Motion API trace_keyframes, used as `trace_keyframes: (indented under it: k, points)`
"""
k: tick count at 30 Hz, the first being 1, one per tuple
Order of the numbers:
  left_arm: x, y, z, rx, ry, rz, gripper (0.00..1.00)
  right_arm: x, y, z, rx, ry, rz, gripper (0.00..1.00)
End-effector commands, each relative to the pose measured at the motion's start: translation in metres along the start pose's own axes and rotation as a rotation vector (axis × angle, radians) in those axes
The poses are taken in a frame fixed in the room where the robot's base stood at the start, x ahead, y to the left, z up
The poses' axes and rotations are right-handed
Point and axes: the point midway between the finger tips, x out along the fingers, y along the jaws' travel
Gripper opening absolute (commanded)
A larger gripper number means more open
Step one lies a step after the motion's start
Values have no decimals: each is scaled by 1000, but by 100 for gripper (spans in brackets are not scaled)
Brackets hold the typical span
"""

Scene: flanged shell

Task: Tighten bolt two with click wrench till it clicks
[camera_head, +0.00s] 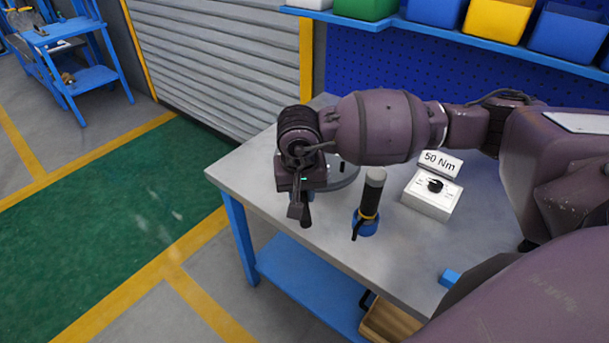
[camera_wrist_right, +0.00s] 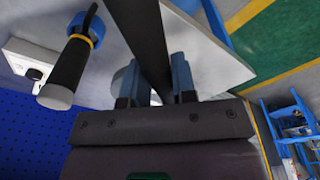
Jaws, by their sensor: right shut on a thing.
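My right gripper (camera_head: 302,190) hangs at the near left part of the table. In the right wrist view, its blue fingers (camera_wrist_right: 156,88) are shut on a long black bar, which looks like the click wrench (camera_wrist_right: 148,35). In the head view only a short dark end of it (camera_head: 306,215) shows below the gripper. A grey round flanged shell (camera_head: 345,175) lies just behind the gripper, mostly hidden by my arm. One small dark peg or bolt shows on it. Bolt two and the wrench head cannot be made out. My left gripper is not in view.
A white dial box (camera_head: 432,194) with a "50 Nm" sign (camera_head: 441,162) stands farther right. The table's left corner (camera_head: 225,172) is clear.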

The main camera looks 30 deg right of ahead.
Motion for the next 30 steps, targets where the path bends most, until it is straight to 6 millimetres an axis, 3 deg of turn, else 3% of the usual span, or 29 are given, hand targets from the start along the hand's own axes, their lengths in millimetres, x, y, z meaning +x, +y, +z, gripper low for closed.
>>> trace_keyframes:
  k: [3,10,23,30]
  points:
    - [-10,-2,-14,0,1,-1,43,-8,10,-3,153,40,13,0]
    - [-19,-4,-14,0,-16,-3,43,-8,21,-6,335,85,22,0]
    - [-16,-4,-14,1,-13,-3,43,-6,22,-7,362,93,22,0]
    - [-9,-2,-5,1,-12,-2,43,-1,21,-5,361,94,22,0]
